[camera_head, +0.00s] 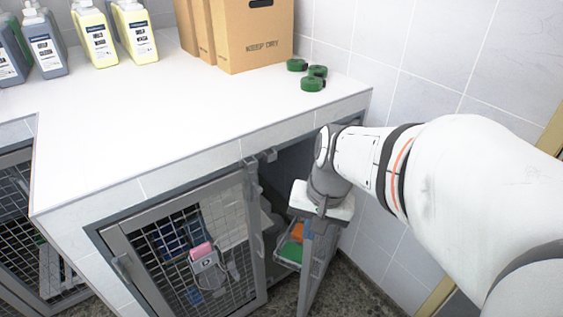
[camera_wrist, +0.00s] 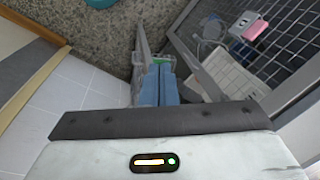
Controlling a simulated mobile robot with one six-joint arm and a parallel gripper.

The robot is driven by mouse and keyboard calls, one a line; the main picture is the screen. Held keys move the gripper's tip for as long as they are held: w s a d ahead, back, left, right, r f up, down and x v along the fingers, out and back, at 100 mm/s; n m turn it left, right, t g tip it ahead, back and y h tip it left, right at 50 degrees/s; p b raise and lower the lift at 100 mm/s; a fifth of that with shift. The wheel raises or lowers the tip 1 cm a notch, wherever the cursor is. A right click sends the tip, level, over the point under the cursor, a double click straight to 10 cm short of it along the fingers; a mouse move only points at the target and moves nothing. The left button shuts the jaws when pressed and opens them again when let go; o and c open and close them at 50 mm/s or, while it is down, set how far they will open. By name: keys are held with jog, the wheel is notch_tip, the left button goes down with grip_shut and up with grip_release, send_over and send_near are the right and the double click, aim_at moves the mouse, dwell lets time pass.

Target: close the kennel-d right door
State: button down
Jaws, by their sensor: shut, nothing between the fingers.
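The kennel's right door (camera_head: 318,268) stands swung open, its grey frame jutting toward the front right in the head view. In the wrist view the door (camera_wrist: 140,55) shows as a narrow grey edge just beyond the fingers. My gripper (camera_wrist: 158,82) is shut and empty, its two bluish fingers together. In the head view my gripper's white body is at the top of the open door and hides part of it; I cannot tell whether they touch. The kennel's left door (camera_head: 195,250) is shut, with mesh and a latch; it also shows in the wrist view (camera_wrist: 230,60).
The white counter (camera_head: 200,110) above the kennel carries bottles (camera_head: 45,45), cardboard boxes (camera_head: 250,30) and green rolls (camera_head: 313,80). A tray with green and orange items (camera_head: 293,250) shows in the opening. A tiled wall (camera_head: 430,60) stands close on the right.

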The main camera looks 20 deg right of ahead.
jog(key=w+d+f+m+t+y+b, duration=0.2)
jog(key=d+f+m+t+y+b, duration=0.1)
jog(key=d+f+m+b, duration=0.55)
jog(key=w+d+f+m+t+y+b, duration=0.25)
jog(key=d+f+m+b, duration=0.25)
jog(key=d+f+m, duration=0.65)
jog(key=m+b, duration=0.1)
jog(key=b, duration=0.4)
send_near(316, 244)
jog(key=shift+d+x, duration=0.2)
jog(key=shift+x, duration=3)
jog(key=shift+w+a+f+p, duration=0.1)
jog(key=shift+w+f+p, duration=0.05)
jog(key=shift+p, duration=0.15)
